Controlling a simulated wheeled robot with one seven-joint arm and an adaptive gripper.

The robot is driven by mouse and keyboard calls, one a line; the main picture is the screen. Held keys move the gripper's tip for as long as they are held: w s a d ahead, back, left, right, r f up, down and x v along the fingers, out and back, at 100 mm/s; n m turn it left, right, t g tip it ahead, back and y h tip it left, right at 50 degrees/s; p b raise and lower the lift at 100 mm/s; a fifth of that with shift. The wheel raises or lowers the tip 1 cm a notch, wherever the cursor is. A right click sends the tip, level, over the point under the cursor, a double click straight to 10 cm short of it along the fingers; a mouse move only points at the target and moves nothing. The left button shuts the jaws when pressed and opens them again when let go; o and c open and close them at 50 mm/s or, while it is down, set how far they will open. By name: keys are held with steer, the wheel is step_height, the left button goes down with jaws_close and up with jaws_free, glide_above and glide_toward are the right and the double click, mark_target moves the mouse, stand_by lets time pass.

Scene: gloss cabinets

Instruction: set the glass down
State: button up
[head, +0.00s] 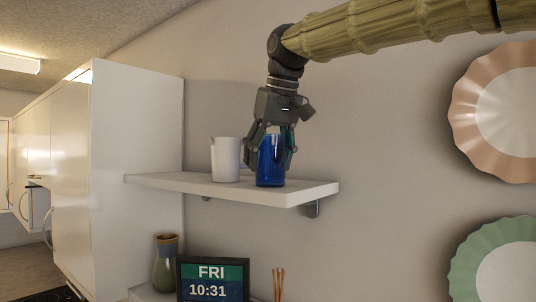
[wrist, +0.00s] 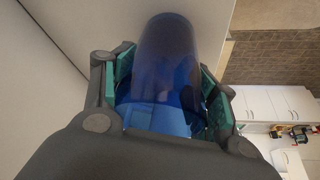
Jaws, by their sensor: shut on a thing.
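The glass (head: 271,164) is a blue, see-through tumbler. It is upright at the white wall shelf (head: 315,191), near the shelf's front edge; its base appears to be at the shelf's top, and I cannot tell for sure whether it touches. My gripper (head: 271,146) reaches down from above and is shut on the glass, with a finger on each side. In the wrist view the glass (wrist: 165,70) lies between the green-padded fingers (wrist: 166,98).
The shelf's right end is bare. Below are a vase (head: 166,262), a clock display (head: 212,281) and thin sticks (head: 279,284). A tall white cabinet (head: 135,150) borders the left, and plates (head: 506,105) hang right.

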steer(key=o, duration=1.3)
steer(key=shift+c, duration=0.2)
steer(key=b+v, duration=0.3)
steer(key=v, duration=0.9)
steer(key=shift+w, duration=0.1)
